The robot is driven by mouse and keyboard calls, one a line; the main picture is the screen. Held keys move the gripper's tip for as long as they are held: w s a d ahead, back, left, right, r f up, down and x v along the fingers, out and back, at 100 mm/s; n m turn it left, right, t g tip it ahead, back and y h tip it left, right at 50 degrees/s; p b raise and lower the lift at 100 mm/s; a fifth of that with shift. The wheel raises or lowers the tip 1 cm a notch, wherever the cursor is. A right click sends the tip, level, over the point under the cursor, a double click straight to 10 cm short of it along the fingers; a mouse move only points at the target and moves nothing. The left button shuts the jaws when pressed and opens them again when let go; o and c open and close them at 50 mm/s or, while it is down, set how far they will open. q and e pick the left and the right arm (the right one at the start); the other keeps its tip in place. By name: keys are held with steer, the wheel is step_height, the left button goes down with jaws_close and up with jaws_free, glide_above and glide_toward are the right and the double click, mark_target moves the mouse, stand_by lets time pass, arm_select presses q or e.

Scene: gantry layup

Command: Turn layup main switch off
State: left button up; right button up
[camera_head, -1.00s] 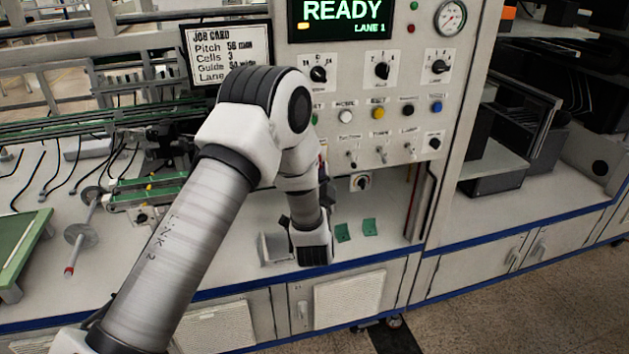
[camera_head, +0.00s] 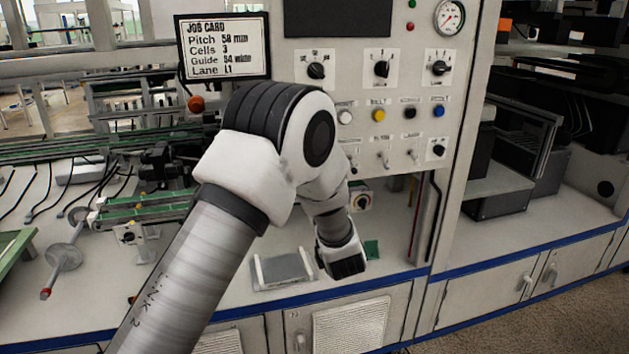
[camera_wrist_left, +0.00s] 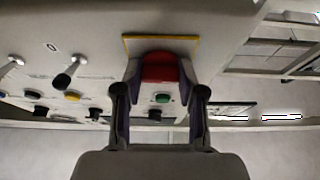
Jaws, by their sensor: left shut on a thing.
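The layup main switch is a red handle (camera_wrist_left: 160,68) on a yellow-edged plate (camera_wrist_left: 128,42) in the left wrist view. My left gripper (camera_wrist_left: 160,92) has one finger on each side of the red handle and is shut on it. The handle's exact angle is hard to read. In the head view my own left arm covers the switch and the fingers. The display (camera_head: 337,17) at the top of the panel is dark. My right gripper is not in view.
Rotary knobs (camera_head: 381,69), coloured buttons (camera_head: 378,115) and small toggle switches (camera_head: 384,161) sit close by on the panel. Another rotary switch (camera_head: 362,201) is below. A grey tray (camera_head: 283,268) and a green piece (camera_head: 372,249) lie on the bench.

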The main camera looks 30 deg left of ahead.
arm_select(q)
steer(key=shift+r+n, duration=0.1)
steer(key=shift+n, duration=0.2)
steer(key=o, duration=1.1)
steer(key=shift+o, duration=0.2)
steer(key=shift+d, duration=0.1)
steer(key=v, duration=1.2)
